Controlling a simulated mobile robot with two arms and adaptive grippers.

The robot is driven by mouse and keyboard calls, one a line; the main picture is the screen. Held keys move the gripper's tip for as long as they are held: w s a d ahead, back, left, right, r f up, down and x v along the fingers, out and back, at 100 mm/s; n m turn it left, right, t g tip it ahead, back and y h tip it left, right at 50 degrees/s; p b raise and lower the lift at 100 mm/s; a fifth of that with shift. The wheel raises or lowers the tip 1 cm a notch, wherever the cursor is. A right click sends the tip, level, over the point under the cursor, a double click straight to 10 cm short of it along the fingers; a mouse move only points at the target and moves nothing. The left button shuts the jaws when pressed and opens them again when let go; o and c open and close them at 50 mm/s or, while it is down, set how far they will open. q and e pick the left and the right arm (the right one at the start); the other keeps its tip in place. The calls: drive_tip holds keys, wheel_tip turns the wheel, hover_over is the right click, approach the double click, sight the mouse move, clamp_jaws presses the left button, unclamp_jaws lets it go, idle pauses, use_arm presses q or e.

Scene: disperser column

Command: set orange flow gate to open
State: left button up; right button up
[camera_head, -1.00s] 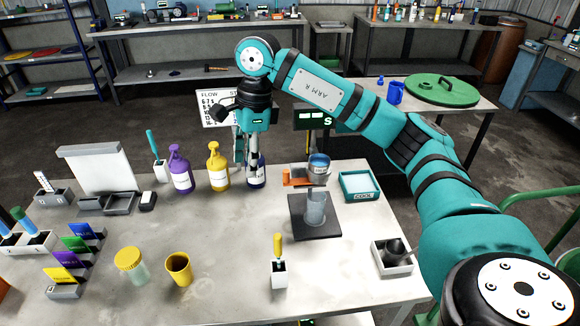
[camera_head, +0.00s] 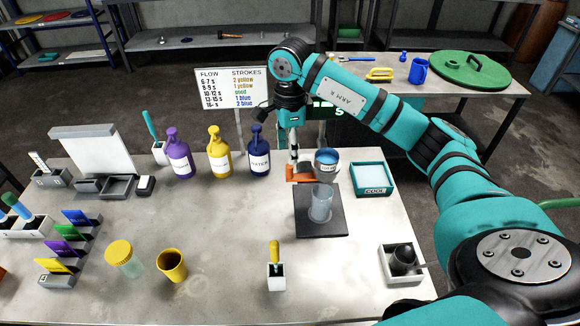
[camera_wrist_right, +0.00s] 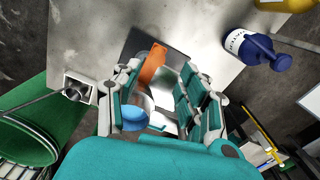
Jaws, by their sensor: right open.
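The orange flow gate (camera_head: 299,174) sits beside the cup of blue liquid (camera_head: 326,160), above the dark plate (camera_head: 320,226) with a clear beaker (camera_head: 320,203). My right gripper (camera_head: 293,160) points down over the gate's left part. In the right wrist view, the orange gate (camera_wrist_right: 152,65) shows between the two spread fingers of my right gripper (camera_wrist_right: 160,72). The fingers are open. Whether they touch the gate I cannot tell. The gripper partly hides the gate in the head view. My left gripper is not in view.
A blue bottle (camera_head: 258,152), a yellow bottle (camera_head: 218,154) and a purple bottle (camera_head: 179,155) stand to the left. A teal tray (camera_head: 373,192) lies to the right. A FLOW/STROKES sign (camera_head: 231,88) stands behind.

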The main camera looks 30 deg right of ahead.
sight(290, 170)
drive_tip(key=f+p, duration=0.1)
drive_tip(key=f, duration=0.2)
drive_tip(key=shift+s+f, duration=0.15)
drive_tip(key=shift+s, duration=0.05)
wheel_tip(290, 170, down, 3)
drive_tip(key=shift+a+f+p, duration=0.15)
drive_tip(key=shift+p, duration=0.25)
drive_tip(key=shift+w+f, duration=0.1)
drive_tip(key=shift+f, duration=0.25)
clamp_jaws()
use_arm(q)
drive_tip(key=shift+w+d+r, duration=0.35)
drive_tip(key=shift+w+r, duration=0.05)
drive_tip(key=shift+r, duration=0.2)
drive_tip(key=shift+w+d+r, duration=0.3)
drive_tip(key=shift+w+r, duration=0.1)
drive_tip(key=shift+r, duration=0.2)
